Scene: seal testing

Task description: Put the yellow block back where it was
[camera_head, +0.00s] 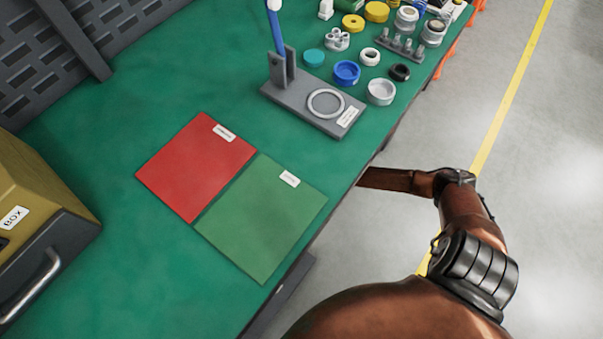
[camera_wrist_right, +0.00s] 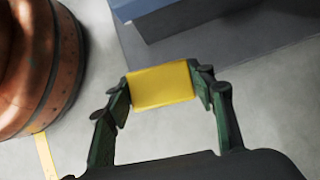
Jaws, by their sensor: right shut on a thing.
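The yellow block (camera_wrist_right: 161,87) is held between the two fingers of my right gripper (camera_wrist_right: 160,90) in the right wrist view. The gripper is shut on it, with grey floor behind it. In the head view my right arm hangs beside the table's right edge. The right gripper and the block are hidden there. My left gripper is not in view.
The green table (camera_head: 95,235) carries a red mat (camera_head: 195,165) and a green mat (camera_head: 262,220), both empty. A grey stand (camera_head: 305,105), several rings and small parts lie at the back. A yellow box (camera_head: 40,195) stands left.

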